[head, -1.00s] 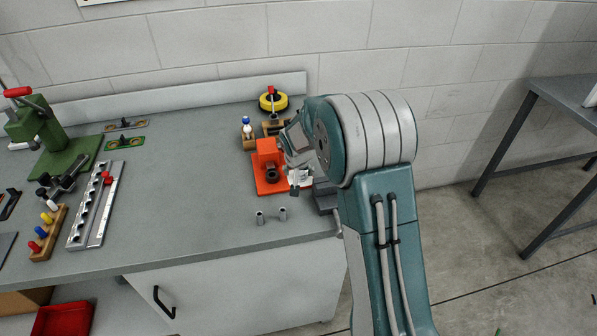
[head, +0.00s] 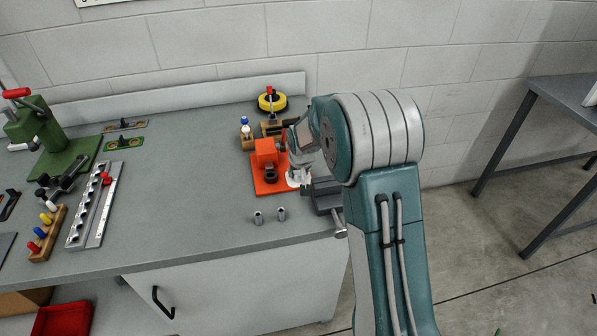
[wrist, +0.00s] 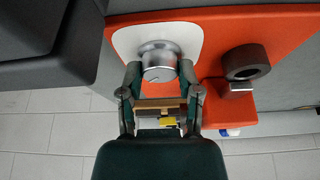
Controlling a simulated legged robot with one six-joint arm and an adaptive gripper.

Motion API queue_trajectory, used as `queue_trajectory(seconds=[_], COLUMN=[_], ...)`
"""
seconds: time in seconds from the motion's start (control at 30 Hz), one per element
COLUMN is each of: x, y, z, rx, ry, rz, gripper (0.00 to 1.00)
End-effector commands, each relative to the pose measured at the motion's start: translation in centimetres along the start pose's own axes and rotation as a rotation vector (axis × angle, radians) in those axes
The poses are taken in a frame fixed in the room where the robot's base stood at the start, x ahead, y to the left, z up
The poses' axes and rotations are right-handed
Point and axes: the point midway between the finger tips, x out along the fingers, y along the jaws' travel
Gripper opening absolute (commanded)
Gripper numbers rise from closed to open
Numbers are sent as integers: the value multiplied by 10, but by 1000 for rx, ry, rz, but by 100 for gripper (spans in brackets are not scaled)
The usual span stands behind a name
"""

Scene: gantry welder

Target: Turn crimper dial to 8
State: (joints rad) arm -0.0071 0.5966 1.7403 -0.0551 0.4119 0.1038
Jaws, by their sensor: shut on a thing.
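The orange crimper (head: 264,152) stands on the bench near its right end. In the wrist view its orange body (wrist: 205,30) carries a white dial plate (wrist: 124,42) with a silver dial knob (wrist: 157,60) on it. My gripper (wrist: 158,78) has one finger on each side of the knob and is shut on it. In the head view my gripper (head: 298,178) is at the right side of the crimper, partly hidden by my arm. The dial's numbers cannot be read.
A grey vise (head: 325,196) sits close on the right at the bench edge. Two small metal sleeves (head: 270,216) stand in front of the crimper. The bench's middle is clear.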

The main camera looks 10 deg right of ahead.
Motion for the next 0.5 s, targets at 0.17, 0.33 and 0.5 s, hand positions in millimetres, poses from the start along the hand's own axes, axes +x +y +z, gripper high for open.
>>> queue_trajectory(seconds=[0.17,0.33,0.5], x=[2,2,2], y=[1,1,1], z=[1,1,1], rx=[-118,-239,-363], ry=[-3,-3,-3], rz=[-52,-102,-154], gripper=[0,0,0])
